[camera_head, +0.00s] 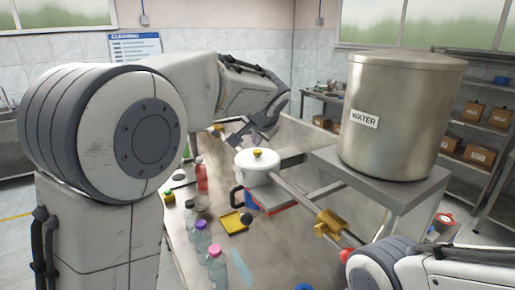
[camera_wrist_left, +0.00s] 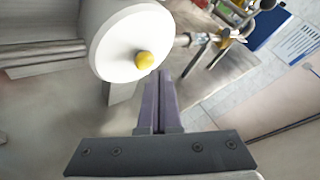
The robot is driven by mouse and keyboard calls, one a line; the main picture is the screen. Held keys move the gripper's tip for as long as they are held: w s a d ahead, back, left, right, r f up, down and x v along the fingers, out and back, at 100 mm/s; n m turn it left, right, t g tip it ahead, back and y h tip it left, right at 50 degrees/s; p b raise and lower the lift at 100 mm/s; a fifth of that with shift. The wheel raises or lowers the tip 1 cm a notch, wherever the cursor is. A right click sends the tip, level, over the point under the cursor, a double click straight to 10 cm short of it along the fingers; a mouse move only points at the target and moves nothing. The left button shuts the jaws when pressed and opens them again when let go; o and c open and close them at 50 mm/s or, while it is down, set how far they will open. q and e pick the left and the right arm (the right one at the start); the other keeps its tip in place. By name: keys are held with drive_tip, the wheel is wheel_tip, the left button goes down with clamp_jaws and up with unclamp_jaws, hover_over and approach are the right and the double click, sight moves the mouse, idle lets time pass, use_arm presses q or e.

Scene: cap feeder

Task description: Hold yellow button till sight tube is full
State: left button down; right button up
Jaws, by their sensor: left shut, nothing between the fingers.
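The yellow button (camera_head: 257,153) sits on top of a white round housing (camera_head: 258,174) near the middle of the bench. In the left wrist view the yellow button (camera_wrist_left: 144,60) stands on the white lid (camera_wrist_left: 125,38). My left gripper (camera_head: 236,140) is shut and empty, just left of and above the button. In the left wrist view its closed fingers (camera_wrist_left: 158,76) end right beside the button; I cannot tell whether they touch it. I cannot make out a sight tube for certain. My right arm shows at the lower right, its gripper out of view.
A large steel WATER tank (camera_head: 395,115) stands on a raised metal shelf (camera_head: 375,172) to the right. Several bottles (camera_head: 217,262) line the bench's left side, near a yellow pad (camera_head: 233,222).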

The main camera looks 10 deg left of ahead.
sight(257, 152)
use_arm(q)
drive_tip(key=shift+r, duration=0.3)
wheel_tip(257, 152, up, 5)
drive_tip(key=p, duration=0.4)
drive_tip(key=shift+f, duration=0.15)
